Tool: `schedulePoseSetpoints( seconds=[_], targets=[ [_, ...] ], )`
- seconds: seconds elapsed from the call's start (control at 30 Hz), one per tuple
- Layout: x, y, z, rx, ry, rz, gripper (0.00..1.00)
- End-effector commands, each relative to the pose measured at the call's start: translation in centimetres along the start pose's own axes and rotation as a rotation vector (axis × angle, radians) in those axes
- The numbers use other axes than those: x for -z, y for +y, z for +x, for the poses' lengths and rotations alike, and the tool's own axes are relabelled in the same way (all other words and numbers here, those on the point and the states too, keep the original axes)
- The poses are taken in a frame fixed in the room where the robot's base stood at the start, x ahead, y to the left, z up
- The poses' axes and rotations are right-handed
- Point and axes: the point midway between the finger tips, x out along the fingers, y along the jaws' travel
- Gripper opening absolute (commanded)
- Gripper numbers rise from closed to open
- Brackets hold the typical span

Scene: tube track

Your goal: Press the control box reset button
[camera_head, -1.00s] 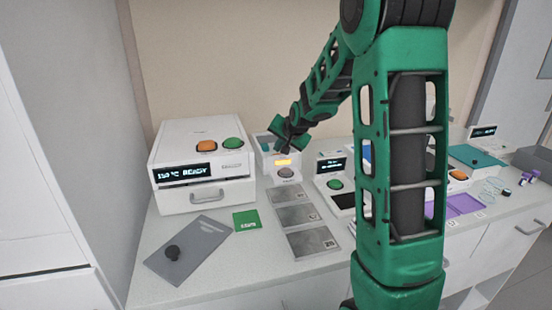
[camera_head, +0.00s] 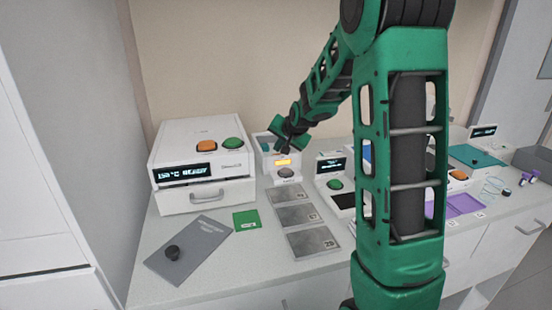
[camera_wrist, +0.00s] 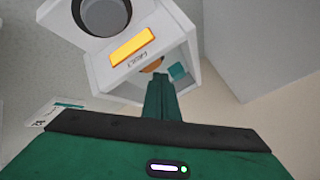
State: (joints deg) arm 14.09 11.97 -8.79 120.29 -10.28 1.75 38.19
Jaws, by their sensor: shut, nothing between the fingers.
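A small white box (camera_head: 269,150) with a lit yellow-orange display (camera_head: 283,163) stands at the back of the counter. A grey round button (camera_head: 286,173) sits on its front, below the display. In the wrist view the button (camera_wrist: 106,14) is at the top edge, partly cut off, with the display (camera_wrist: 133,46) beside it. My gripper (camera_head: 284,148) is shut and empty, with its tips over the rear part of this box, behind the display. In the wrist view its green fingers (camera_wrist: 161,92) are together, apart from the button. I cannot tell whether they touch the box.
A large white unit (camera_head: 200,150) with orange and green buttons and a drawer stands at left. Grey plates (camera_head: 297,215), a green card (camera_head: 247,220) and a grey board with a black knob (camera_head: 187,250) lie in front. Another white box with a green button (camera_head: 335,184) stands right.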

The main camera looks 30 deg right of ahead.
Motion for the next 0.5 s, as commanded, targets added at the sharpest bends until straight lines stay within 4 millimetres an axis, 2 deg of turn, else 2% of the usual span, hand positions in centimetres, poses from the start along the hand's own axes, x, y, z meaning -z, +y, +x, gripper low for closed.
schedulePoseSetpoints(
  seconds=[0.5],
  targets=[
    [-0.38,0.43,0.42,-0.001,-0.001,0.000,0.00]
  ],
)
